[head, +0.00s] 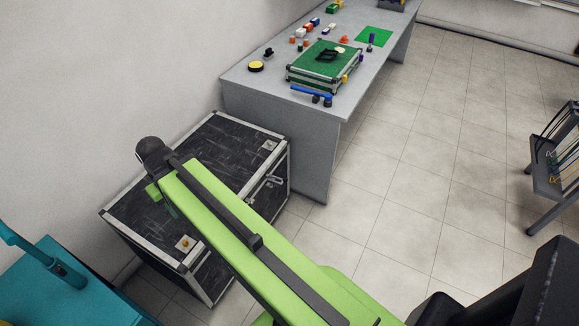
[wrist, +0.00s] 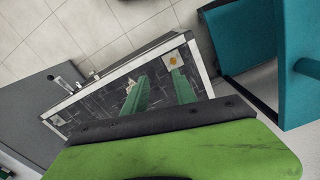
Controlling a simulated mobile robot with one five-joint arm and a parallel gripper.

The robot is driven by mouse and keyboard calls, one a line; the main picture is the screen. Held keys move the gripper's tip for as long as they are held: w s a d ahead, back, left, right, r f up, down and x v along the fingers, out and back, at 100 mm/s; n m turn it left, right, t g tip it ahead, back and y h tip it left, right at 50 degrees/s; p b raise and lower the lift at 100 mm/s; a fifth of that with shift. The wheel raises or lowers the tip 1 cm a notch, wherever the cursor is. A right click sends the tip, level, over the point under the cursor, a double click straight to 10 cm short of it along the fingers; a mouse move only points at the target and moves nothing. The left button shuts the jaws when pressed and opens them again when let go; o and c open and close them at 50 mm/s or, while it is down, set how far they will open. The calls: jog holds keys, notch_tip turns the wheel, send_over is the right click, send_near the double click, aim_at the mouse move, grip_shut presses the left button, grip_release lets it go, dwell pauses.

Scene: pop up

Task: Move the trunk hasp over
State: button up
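A black trunk (head: 190,160) with metal edges stands on the floor by the wall. A metal hasp (head: 267,182) shows on its front side near the right end. In the wrist view the trunk top (wrist: 105,97) lies beyond my gripper, and small metal fittings (wrist: 95,75) show at its edge. My gripper (wrist: 157,78) has two green fingers, spread apart with nothing between them. It is above the trunk top, away from the hasp. In the head view my green arm hides part of the trunk and most of the gripper.
A grey table (head: 240,83) with a green-topped case (head: 318,58) and small items stands behind the trunk. A teal object (head: 70,285) is close at the left, also in the wrist view (wrist: 242,35). A rack (head: 558,150) stands at the right. Tiled floor between is clear.

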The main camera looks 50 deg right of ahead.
jog(key=shift+w+a+r, duration=0.15)
jog(key=shift+w+a, duration=0.05)
jog(key=shift+w, duration=0.05)
